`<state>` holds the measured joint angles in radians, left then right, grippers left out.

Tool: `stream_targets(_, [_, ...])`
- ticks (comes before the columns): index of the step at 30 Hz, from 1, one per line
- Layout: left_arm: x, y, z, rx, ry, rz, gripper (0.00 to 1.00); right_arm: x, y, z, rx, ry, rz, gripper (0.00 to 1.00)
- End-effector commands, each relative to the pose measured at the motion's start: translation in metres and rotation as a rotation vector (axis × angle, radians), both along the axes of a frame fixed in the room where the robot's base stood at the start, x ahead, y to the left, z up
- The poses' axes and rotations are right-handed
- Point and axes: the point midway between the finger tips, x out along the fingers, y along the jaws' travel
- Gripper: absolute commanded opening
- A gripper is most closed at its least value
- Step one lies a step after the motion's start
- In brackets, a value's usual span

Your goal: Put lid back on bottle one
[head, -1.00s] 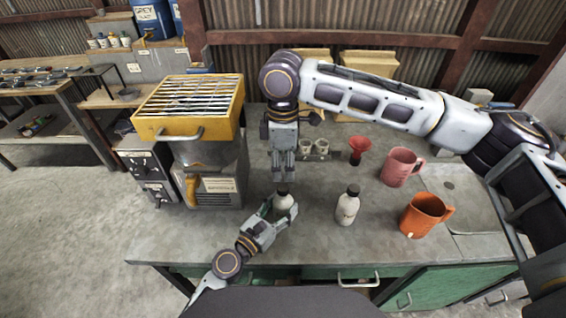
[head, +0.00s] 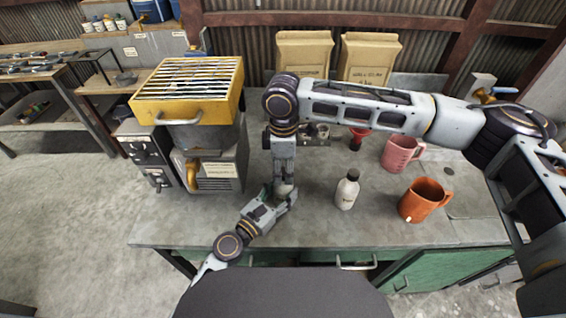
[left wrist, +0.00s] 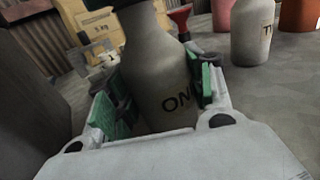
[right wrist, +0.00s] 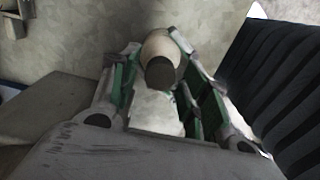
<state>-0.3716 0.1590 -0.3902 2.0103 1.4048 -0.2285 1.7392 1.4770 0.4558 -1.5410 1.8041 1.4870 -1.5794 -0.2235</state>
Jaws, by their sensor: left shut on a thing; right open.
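Bottle one (left wrist: 168,80) is a pale bottle marked "ON…" that stands between the green pads of my left gripper (left wrist: 155,100). My left gripper (head: 281,196) is shut on its body at the counter. Its dark lid (right wrist: 161,73) shows on top of the pale bottle in the right wrist view. My right gripper (right wrist: 155,75) is open, pointing down, with its fingers either side of the lid. In the head view my right gripper (head: 284,178) largely hides the bottle's top. Whether the lid is fully seated cannot be told.
A second capped white bottle (head: 347,190) stands to the right on the counter (head: 330,230). An orange mug (head: 424,199), a pink mug (head: 400,153) and a red funnel (head: 358,138) stand farther right and back. A yellow-topped machine (head: 190,90) stands left.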

Motion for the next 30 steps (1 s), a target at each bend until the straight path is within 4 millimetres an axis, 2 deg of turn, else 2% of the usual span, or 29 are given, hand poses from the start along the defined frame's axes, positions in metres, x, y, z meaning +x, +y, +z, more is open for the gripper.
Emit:
stream_targets(9, [0.0000, 0.0000, -0.0001, 0.000, 0.000, 0.000, 0.00, 0.0001, -0.0001, -0.0017, 0.000, 0.000, 0.000, 0.46])
stream_targets(20, [-0.0001, -0.0001, -0.0001, 0.000, 0.000, 0.000, 0.00, 0.0001, -0.0001, -0.0016, 0.000, 0.000, 0.000, 0.01])
stream_targets(21, [-0.0001, -0.0001, -0.0001, 0.000, 0.000, 0.000, 0.00, 0.0002, -0.0001, -0.0015, 0.000, 0.000, 0.000, 0.00])
stream_targets(25, [-0.0001, -0.0001, -0.0001, 0.000, 0.000, 0.000, 0.00, 0.0002, -0.0001, -0.0015, 0.000, 0.000, -0.001, 0.00])
stream_targets(26, [-0.0001, -0.0001, -0.0001, 0.000, 0.000, 0.000, 0.00, 0.0003, -0.0001, -0.0015, 0.000, -0.001, -0.001, 0.28])
stream_targets(30, [-0.0001, -0.0002, -0.0001, 0.000, 0.000, 0.000, 0.00, 0.0003, -0.0001, -0.0014, 0.000, -0.001, -0.001, 0.46])
